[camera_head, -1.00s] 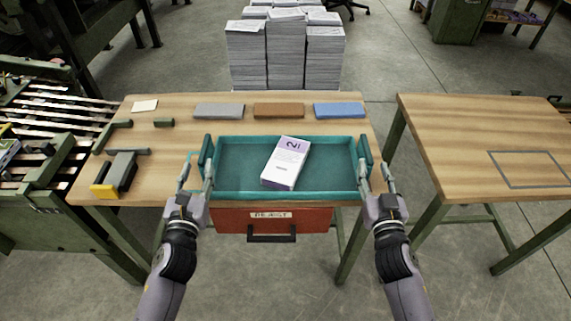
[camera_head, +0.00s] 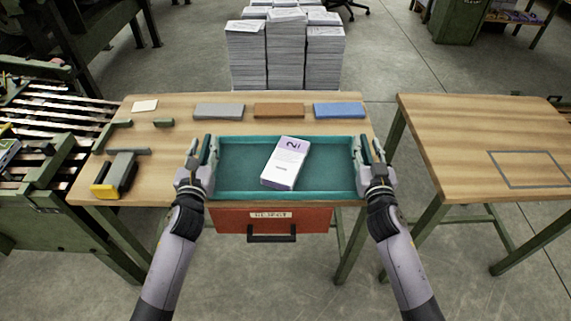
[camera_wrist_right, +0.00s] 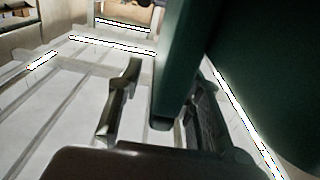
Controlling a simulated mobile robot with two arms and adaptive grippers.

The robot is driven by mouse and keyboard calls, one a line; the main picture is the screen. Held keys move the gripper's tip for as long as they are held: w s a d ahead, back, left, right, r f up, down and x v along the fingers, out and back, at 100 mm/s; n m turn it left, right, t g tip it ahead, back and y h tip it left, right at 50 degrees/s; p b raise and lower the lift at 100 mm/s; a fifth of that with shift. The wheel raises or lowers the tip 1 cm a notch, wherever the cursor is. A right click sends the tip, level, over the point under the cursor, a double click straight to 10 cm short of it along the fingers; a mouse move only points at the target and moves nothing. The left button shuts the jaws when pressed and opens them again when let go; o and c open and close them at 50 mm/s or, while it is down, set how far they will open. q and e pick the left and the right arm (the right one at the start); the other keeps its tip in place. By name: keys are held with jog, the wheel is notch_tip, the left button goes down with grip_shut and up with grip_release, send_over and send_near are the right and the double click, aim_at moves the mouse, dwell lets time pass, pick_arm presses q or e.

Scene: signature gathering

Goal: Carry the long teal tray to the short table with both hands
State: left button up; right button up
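The long teal tray (camera_head: 290,195) lies on the wooden table on the left, near its front edge. A white and purple packet (camera_head: 286,165) lies inside it. My left gripper (camera_head: 201,150) is at the tray's left handle, fingers apart, one on each side of it. My right gripper (camera_head: 370,150) is at the right handle in the same way. In the right wrist view, the dark green handle (camera_wrist_right: 178,65) stands between the open fingers of my right gripper (camera_wrist_right: 160,105), with a gap to the left finger. The short table (camera_head: 455,130) is on the right, with a grey rectangle outline on its top.
Grey, brown (camera_head: 279,110) and blue (camera_head: 339,110) blocks lie behind the tray. A yellow and grey tool (camera_head: 115,178) lies to the left. A red drawer (camera_head: 272,222) hangs under the table. A floor gap separates the tables. Paper stacks (camera_head: 285,50) stand behind.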

pick_arm(q)
grip_shut()
pick_arm(e)
grip_shut()
dwell(0.4)
pick_arm(q)
jog(key=shift+r, duration=0.1)
pick_arm(e)
jog(key=shift+r, duration=0.1)
